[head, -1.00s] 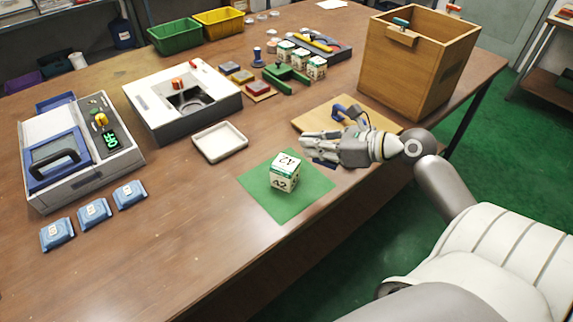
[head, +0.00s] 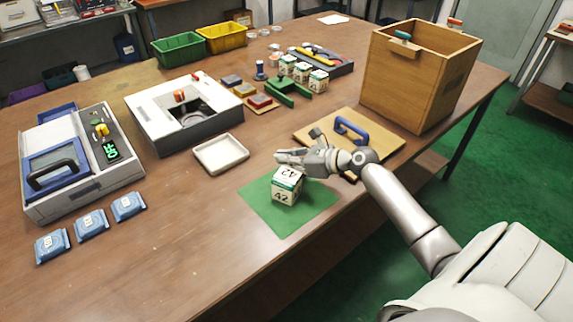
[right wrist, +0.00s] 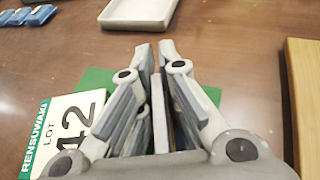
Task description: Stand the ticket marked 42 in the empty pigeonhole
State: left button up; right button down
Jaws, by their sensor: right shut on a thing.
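The gripper is just above and behind a white and green box marked 42 (head: 287,187), which stands on a green mat (head: 310,211). In the right wrist view the box (right wrist: 62,130) is left of the fingers. I cannot make out a pigeonhole. My left gripper is not in view.
A wooden board with a blue handle (head: 350,128) lies behind my right arm, with a tall wooden bin (head: 418,75) beyond.

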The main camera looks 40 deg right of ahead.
jog(key=shift+f, duration=0.7)
jog(key=c, duration=1.6)
grip_release()
jog(key=shift+f, duration=0.1)
jog(key=shift+c, duration=0.2)
